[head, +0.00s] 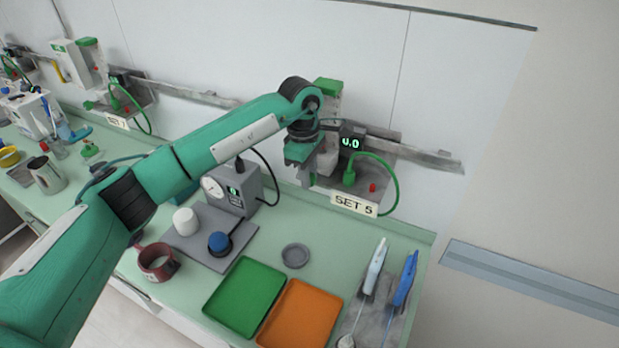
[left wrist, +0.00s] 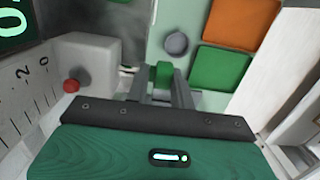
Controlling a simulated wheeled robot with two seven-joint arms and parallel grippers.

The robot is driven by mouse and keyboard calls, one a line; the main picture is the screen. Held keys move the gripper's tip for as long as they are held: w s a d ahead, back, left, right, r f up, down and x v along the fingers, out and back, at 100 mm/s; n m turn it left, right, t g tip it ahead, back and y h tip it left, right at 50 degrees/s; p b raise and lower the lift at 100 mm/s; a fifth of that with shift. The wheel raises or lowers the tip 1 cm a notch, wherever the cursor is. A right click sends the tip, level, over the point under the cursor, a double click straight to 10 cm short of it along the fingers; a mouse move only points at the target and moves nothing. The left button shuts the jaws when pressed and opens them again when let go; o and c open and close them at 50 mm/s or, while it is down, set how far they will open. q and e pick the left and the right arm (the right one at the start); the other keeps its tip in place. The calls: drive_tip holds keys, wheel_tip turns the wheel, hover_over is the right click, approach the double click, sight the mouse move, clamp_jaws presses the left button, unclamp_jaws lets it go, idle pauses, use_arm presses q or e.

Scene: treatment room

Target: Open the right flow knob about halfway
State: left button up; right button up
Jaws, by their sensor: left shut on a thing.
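The right flowmeter stands on the wall rail above the sign "SET 5" (head: 354,203). Its black display (head: 351,142) reads 0.0 in green. My left gripper (head: 312,178) is at the front of this unit, below its green top. In the left wrist view my left gripper (left wrist: 161,88) is shut on a green piece, which looks like the flow knob (left wrist: 161,72). Most of the knob is hidden by the fingers, and its turn angle cannot be told. The flowmeter scale (left wrist: 22,105) and part of the display (left wrist: 14,22) show at left. My right gripper is out of view.
A green hose (head: 391,178) and a red button (head: 372,187) sit right of the gripper. Below are a grey device (head: 234,188), a green tray (head: 245,297), an orange tray (head: 301,315) and a small grey dish (head: 295,255). Another flowmeter (head: 75,66) is far left.

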use_arm(q)
drive_tip(key=h+b, duration=0.1)
drive_tip(key=b, duration=0.1)
drive_tip(key=g+h+b, duration=0.1)
drive_tip(key=b, duration=0.2)
drive_tip(key=f+h+b, duration=0.1)
drive_tip(key=h+b, duration=0.1)
drive_tip(key=b, duration=0.1)
drive_tip(key=shift+a+g, duration=0.4)
drive_tip(key=shift+r+g+h+b, duration=0.15)
drive_tip(key=shift+g+h+b, duration=0.15)
drive_tip(key=shift+h+b, duration=0.55)
drive_tip(key=o, duration=0.6)
drive_tip(key=shift+o, duration=1.3)
drive_tip(key=shift+a, duration=0.15)
drive_tip(key=shift+r, duration=0.15)
drive_tip(key=b+v, duration=0.3)
drive_tip(key=v, duration=1.1)
drive_tip(key=shift+b, duration=0.3)
